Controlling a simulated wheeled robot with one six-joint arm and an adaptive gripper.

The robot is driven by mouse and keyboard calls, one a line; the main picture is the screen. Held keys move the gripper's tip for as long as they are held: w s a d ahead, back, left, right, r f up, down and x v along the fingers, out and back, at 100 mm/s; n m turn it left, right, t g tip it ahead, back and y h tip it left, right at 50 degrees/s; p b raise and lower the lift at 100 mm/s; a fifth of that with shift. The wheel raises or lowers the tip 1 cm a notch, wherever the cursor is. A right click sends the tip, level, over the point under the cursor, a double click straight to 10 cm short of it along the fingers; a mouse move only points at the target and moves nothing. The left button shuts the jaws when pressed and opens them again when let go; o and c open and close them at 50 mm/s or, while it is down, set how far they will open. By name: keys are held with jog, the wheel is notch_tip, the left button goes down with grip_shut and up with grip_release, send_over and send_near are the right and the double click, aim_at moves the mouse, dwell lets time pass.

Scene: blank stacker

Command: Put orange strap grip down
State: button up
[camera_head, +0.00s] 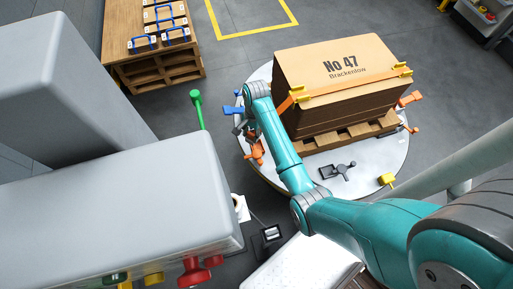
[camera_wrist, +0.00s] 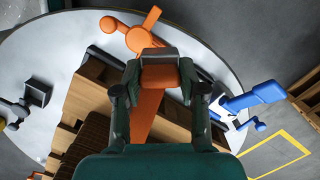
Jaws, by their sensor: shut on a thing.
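In the wrist view my gripper (camera_wrist: 159,88) is shut on the orange strap grip (camera_wrist: 162,76), a small block with a dark grey upper part between the two dark green fingers. A flat orange strap (camera_wrist: 147,117) runs below it. An orange lever fitting (camera_wrist: 134,37) lies just beyond the grip on the round plate's edge; I cannot tell whether they touch. In the head view my gripper (camera_head: 243,127) is at the left side of the cardboard stack (camera_head: 335,75), low over the plate. The grip is too small to make out there.
The stack stands on a wooden pallet (camera_head: 352,134) on the round grey plate (camera_head: 375,168). A blue lever (camera_head: 233,109) and a second orange lever (camera_head: 410,98) sit at its rim. A grey machine (camera_head: 110,215) with a green post (camera_head: 198,110) stands at left.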

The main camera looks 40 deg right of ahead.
jog(key=d+f+m, duration=0.1)
jog(key=f+m, duration=0.1)
jog(key=f, duration=0.1)
jog(key=d+f+m, duration=0.1)
jog(key=f+m, duration=0.2)
jog(key=f, duration=0.1)
jog(key=d+f+m+t, duration=0.1)
jog(key=f+m, duration=0.1)
jog(key=f, duration=0.1)
jog(key=shift+d+f, duration=0.1)
jog(key=shift+f, duration=0.1)
jog(key=shift+f, duration=0.1)
dwell(0.4)
jog(key=o, duration=1.2)
jog(key=shift+o, duration=0.2)
notch_tip(320, 180, up, 12)
jog(key=d, duration=0.1)
jog(key=shift+s+d, duration=0.3)
jog(key=shift+s, duration=0.1)
